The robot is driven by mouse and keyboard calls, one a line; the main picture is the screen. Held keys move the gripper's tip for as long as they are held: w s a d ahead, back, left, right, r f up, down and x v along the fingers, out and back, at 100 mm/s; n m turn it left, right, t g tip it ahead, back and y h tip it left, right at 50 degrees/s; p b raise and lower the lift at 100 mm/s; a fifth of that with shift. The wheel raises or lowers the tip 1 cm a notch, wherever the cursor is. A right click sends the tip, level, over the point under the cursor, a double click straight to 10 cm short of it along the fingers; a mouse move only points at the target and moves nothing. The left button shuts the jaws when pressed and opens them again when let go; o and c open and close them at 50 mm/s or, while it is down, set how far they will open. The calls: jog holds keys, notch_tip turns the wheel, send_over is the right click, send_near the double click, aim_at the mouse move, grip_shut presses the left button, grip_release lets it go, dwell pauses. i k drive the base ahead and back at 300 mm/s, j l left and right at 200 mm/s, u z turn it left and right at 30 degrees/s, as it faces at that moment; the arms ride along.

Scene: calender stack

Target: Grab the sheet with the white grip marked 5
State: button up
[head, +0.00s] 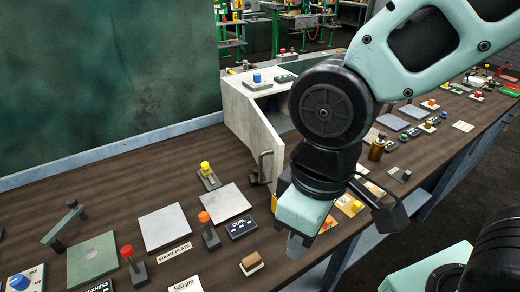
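I make out no sheet with a white grip marked 5; it may be hidden or outside this view. My gripper (295,246) hangs over the front part of the bench, right of a small brown block with a white base (252,262). Its finger end looks like one grey block, so I cannot tell whether it is open or shut, and nothing shows held in it. A pale square plate (165,228) lies behind a "WARM PLATE" label (174,253). Another grey square plate (228,202) lies behind a dark "CURL" box (242,227).
A light grey cabinet (248,122) with a handled door stands behind my gripper. Levers with yellow (206,166), orange (204,217) and red (127,252) knobs stand up from the brown bench (30,205). Left are a greenish plate (92,258) and a bar handle (62,222).

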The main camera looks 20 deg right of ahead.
aim_at(376, 191)
jog(key=k+l+z, duration=0.15)
jog(key=z, duration=0.2)
jog(key=k+l+z, duration=0.1)
jog(key=l+z, duration=0.25)
jog(key=j, duration=0.1)
